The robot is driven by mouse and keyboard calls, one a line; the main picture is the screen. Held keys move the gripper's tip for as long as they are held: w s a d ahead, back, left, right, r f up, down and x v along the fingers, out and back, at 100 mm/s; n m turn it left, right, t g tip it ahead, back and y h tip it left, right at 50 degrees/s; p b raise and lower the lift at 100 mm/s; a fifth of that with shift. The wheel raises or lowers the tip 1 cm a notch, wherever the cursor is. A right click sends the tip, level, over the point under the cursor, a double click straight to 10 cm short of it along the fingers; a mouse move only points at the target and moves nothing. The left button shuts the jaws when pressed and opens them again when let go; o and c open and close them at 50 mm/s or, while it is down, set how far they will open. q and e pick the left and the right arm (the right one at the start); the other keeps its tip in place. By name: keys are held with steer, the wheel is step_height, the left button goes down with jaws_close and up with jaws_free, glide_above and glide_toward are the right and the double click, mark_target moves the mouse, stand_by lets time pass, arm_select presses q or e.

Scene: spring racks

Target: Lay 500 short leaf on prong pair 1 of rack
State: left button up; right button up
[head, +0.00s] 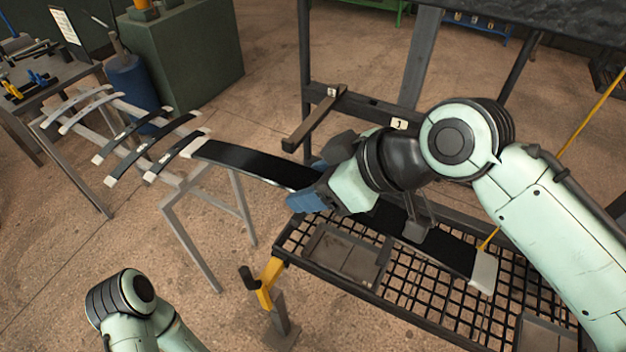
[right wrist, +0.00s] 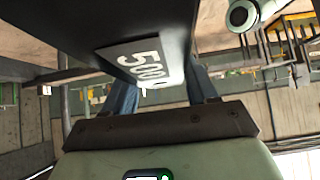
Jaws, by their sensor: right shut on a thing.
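The long black leaf (head: 245,161) is held out level with pale ends, one at the left over the trestle, the other at the right (head: 484,272) over the mesh shelf. My right gripper (head: 312,188), with blue fingers, is shut on its middle part. In the right wrist view, the leaf (right wrist: 100,20) carries a "500" plate between my fingers (right wrist: 160,88). The dark rack (head: 412,62) stands behind. One prong (head: 322,118) sticks out toward me near a small label; another prong end (head: 418,230) shows below my arm. My left gripper is out of frame.
A trestle (head: 180,195) at the left bears several light and dark curved leaves. A mesh shelf (head: 400,300) with a grey tray (head: 345,252) lies below the held leaf. Floor is free between trestle and rack.

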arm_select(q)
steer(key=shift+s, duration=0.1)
arm_select(e)
steer(key=shift+s+r, duration=0.25)
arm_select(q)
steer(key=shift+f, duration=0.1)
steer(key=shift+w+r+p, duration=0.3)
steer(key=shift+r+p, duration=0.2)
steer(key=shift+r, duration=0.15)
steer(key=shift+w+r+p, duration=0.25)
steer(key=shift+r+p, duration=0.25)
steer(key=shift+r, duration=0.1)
arm_select(e)
steer(key=w+d+f, duration=0.3)
steer(key=w+d, duration=0.5)
steer(key=w, duration=0.4)
steer(key=shift+w+d+f, duration=0.2)
steer(key=shift+w+f, duration=0.05)
